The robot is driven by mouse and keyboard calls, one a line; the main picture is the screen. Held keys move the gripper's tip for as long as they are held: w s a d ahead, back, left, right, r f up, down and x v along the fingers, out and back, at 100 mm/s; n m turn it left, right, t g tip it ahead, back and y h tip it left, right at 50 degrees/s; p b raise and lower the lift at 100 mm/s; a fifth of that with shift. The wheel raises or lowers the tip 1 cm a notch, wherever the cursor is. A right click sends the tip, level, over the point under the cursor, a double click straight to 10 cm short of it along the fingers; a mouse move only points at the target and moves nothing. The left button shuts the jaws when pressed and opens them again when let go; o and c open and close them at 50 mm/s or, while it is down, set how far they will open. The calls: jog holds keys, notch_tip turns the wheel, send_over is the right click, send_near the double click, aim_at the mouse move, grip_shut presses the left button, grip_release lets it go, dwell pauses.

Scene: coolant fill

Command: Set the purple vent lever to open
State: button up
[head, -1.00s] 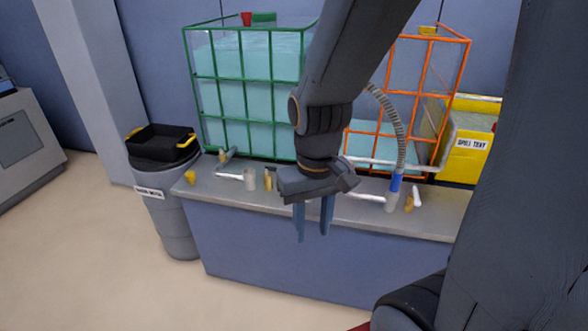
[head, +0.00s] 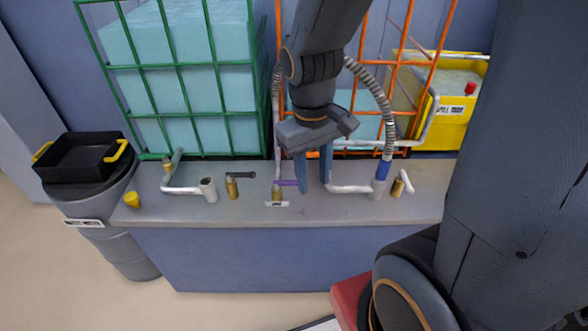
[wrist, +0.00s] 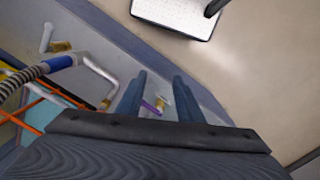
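The purple vent lever (head: 286,183) is a short handle on top of a brass valve (head: 277,195), on the bench in front of the gap between the cages. In the head view it lies roughly sideways, its right end near my left finger. My gripper (head: 315,186) points down just right of the valve, fingers apart and nothing held. In the wrist view the purple lever (wrist: 151,107) and some brass show between the fingers of my gripper (wrist: 160,78). I cannot tell whether a finger touches the lever. A small label below the valve is too small to read.
A brass valve with a dark lever (head: 240,175) stands left of the purple one. To the right are a blue-collared hose (head: 383,170) and a white-handled valve (head: 399,185). Green (head: 180,65) and orange (head: 375,140) cages stand behind. A black tray (head: 82,158) sits on a bin at left.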

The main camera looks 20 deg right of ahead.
aim_at(289, 181)
jog(key=w+a+f+n+h, duration=0.2)
jog(key=w+f+n, duration=0.2)
jog(key=w+n, duration=0.25)
jog(key=w+a+f+n+h, duration=0.2)
jog(key=w+a+f+n, duration=0.1)
jog(key=w+n, duration=0.3)
jog(key=shift+m+t, duration=0.25)
jog(key=shift+t, duration=0.15)
jog(key=x, duration=0.2)
jog(key=w+x, duration=0.1)
jog(key=x, duration=0.5)
jog(key=shift+w+d+r, duration=0.1)
jog(key=shift+w+d, duration=0.15)
jog(key=shift+w, duration=0.15)
grip_shut()
